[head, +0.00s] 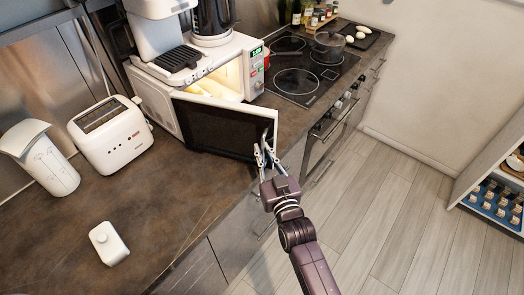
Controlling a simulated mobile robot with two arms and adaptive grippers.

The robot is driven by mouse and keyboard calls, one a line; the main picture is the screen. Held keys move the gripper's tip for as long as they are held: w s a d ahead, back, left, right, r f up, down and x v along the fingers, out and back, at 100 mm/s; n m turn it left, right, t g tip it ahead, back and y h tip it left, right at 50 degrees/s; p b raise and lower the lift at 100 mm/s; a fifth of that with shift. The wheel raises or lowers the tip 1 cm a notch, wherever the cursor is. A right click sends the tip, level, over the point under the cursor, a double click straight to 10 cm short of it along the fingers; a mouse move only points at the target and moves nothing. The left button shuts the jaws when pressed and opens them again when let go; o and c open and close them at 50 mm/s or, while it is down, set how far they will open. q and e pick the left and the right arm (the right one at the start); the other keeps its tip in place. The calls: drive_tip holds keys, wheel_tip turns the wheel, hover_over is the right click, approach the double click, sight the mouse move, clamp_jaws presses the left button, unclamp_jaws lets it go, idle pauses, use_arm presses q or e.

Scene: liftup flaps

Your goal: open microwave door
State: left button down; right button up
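The white microwave (254,72) stands on the brown counter with its lit inside showing. Its dark-fronted door (215,128) is swung part of the way out, hinged at the left. My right gripper (265,150) is at the door's free right edge, by the handle. Its two fingers show slightly apart there; whether they are closed on the handle or only beside it cannot be told. The door hides part of the microwave's front. My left gripper is not in view.
A white toaster (111,135), a white canister (41,160) and a small white box (108,244) stand on the counter at left. A coffee machine (163,38) and dark kettle (212,18) sit atop the microwave. A hob (296,84) with a pot (327,47) is behind. The floor at right is clear.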

drive_tip(key=shift+s+d, duration=0.1)
drive_tip(key=shift+s, duration=0.1)
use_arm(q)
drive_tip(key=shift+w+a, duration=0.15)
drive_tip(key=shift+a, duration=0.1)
use_arm(e)
drive_tip(key=v, duration=1.1)
drive_tip(key=shift+s+d, duration=0.2)
drive_tip(key=shift+s, duration=0.15)
